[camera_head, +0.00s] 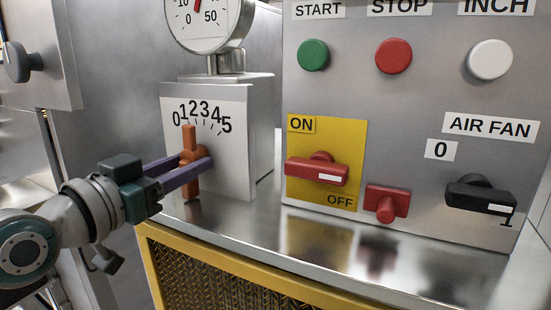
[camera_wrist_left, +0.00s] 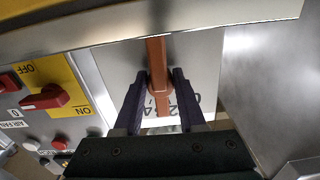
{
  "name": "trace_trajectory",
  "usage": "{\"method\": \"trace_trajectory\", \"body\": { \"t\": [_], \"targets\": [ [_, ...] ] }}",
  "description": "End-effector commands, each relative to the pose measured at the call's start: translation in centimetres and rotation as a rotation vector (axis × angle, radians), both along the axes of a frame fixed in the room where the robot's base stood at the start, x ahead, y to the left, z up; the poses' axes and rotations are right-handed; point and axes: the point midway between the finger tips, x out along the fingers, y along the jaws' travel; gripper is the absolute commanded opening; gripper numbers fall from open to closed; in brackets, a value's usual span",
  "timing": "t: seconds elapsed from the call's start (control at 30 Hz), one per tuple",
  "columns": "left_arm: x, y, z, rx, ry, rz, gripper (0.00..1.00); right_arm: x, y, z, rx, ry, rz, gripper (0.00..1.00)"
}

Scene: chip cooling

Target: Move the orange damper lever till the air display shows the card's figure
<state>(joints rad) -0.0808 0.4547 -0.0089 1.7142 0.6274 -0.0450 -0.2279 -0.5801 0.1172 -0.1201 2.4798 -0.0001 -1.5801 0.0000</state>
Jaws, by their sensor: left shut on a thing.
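The orange damper lever (camera_head: 189,138) stands upright on the front of a grey box with a white scale plate (camera_head: 233,148) marked 0 to 5. Its upper tip points about at the 1 to 2 marks. My left gripper (camera_head: 194,162) has its purple fingers on either side of the lever at its hub and is shut on it. In the left wrist view the lever (camera_wrist_left: 156,50) runs between the two fingertips (camera_wrist_left: 159,76). A round dial (camera_head: 208,14) with a red needle sits on the box, its top cut off. I see no card.
Right of the box is a control panel (camera_head: 385,105) with green, red and white buttons, a red ON/OFF switch (camera_head: 317,171), a red block (camera_head: 386,203) and a black air fan switch (camera_head: 482,195). A yellow-framed grille (camera_head: 230,268) is below the steel ledge.

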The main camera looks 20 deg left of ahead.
Motion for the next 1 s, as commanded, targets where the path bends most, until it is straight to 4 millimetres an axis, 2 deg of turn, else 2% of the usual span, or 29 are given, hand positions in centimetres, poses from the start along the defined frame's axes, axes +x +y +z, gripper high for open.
{"method": "trace_trajectory", "body": {
  "t": [0.03,0.27,0.3,0.53,0.67,1.0],
  "targets": [
    [0.0,0.0,0.0,-0.001,-0.001,0.000,0.43,0.0,0.0,0.0,0.000,0.000,0.000,0.77],
    [0.0,0.0,0.0,-0.001,-0.001,0.000,0.69,0.0,0.0,0.0,-0.001,0.000,0.001,0.77],
    [0.0,0.0,0.0,-0.001,-0.001,0.000,0.70,0.0,0.0,0.0,-0.001,0.000,0.001,0.77],
    [-0.1,0.0,0.0,-0.002,0.000,0.000,0.70,0.0,-0.1,0.0,-0.004,0.000,0.003,0.77],
    [-0.9,0.1,-0.1,-0.002,0.002,0.000,0.70,0.0,-0.1,0.0,-0.005,0.000,0.004,0.77],
    [-6.5,0.5,-0.2,-0.001,0.003,-0.001,0.70,0.0,-0.1,-0.3,-0.005,0.000,0.004,0.77]
  ]
}}
